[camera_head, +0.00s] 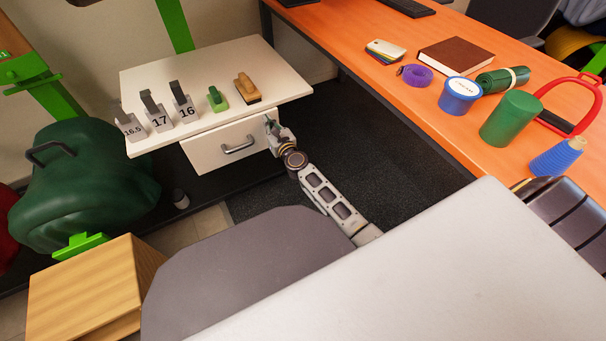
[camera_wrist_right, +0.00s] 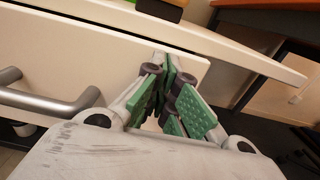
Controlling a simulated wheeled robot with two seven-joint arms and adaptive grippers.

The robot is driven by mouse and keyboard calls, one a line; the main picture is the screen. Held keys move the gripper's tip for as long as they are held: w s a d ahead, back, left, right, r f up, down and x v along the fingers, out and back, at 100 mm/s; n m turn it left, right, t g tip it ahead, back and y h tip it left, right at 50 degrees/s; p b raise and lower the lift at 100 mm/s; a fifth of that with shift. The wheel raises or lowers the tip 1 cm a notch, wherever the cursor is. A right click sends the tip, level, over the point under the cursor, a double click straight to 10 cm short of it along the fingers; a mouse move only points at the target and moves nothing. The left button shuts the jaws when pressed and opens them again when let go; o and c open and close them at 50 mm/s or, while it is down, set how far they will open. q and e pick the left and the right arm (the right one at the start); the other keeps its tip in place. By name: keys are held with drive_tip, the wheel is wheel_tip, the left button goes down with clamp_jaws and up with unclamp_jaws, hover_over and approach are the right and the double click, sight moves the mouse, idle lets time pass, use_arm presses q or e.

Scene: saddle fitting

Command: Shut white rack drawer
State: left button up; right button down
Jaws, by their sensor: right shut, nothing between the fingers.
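The white rack drawer (camera_head: 219,146) is under the white rack top (camera_head: 221,78). Its front shows a grey bar handle (camera_head: 238,147). In the head view the drawer front sits below the top's front edge; how far it stands out is hard to tell. My right gripper (camera_head: 270,124) is at the right end of the drawer front, to the right of the handle. In the right wrist view the handle (camera_wrist_right: 50,100) is at the left, and the green-padded fingers of my right gripper (camera_wrist_right: 168,68) are shut and empty, close against the drawer front (camera_wrist_right: 110,55). My left gripper is not in view.
On the rack top stand numbered grey gauges (camera_head: 157,110), a green brush (camera_head: 217,98) and a tan brush (camera_head: 247,89). An orange desk (camera_head: 400,85) with several items is at the right. A green saddle-like bundle (camera_head: 80,185) is at the left.

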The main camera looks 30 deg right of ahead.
drive_tip(key=shift+w+r, duration=0.15)
drive_tip(key=shift+w, duration=0.5)
drive_tip(key=shift+r, duration=0.2)
drive_tip(key=shift+f, duration=0.1)
